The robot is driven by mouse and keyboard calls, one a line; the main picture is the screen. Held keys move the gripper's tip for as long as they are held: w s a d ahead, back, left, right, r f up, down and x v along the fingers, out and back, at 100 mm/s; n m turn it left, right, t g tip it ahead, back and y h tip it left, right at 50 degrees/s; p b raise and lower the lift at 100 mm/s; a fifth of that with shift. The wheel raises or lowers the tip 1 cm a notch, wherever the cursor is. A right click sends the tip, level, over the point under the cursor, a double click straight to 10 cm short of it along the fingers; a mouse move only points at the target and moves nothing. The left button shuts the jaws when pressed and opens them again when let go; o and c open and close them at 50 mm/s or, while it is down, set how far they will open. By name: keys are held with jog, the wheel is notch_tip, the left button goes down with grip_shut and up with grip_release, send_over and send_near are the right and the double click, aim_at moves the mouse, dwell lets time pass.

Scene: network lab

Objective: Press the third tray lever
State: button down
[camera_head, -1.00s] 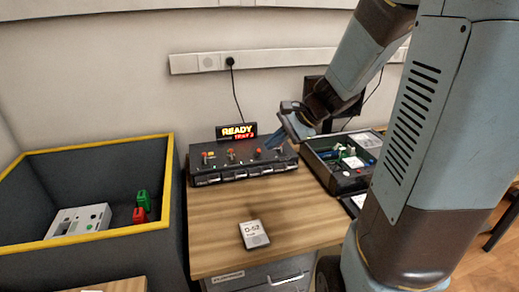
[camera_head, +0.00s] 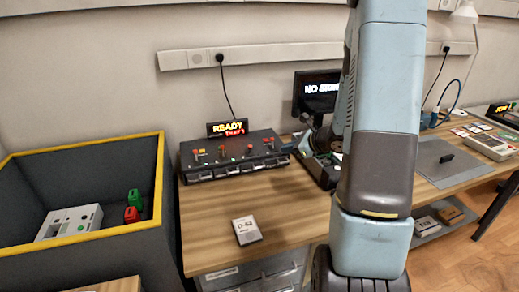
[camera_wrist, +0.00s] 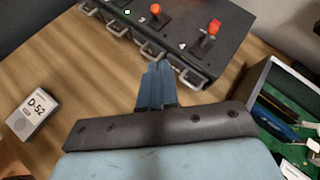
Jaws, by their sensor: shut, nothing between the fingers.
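A dark tray unit (camera_head: 232,172) with a row of red-orange levers stands at the back of the wooden desk, drawer handles along its front. The third lever from the left (camera_head: 249,149) is small in the head view. In the wrist view two levers show: one at the top middle (camera_wrist: 155,9), seemingly the third, and the rightmost lever (camera_wrist: 214,26). My gripper (camera_wrist: 155,68) is shut and empty, its blue fingers pointing at the unit's front edge; whether they touch it I cannot tell. My arm hides most of the gripper in the head view.
A display (camera_head: 227,128) behind the unit reads READY with a red line below. An open case (camera_wrist: 285,100) with a green board and tools stands right of the unit. A yellow-rimmed bin (camera_head: 85,146) is at left.

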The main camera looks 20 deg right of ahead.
jog(key=a+r+x, duration=0.1)
jog(key=r+x, duration=0.1)
jog(key=x, duration=1.1)
jog(key=shift+w+a+r, duration=0.15)
jog(key=shift+w, duration=0.15)
jog(key=shift+w, duration=0.1)
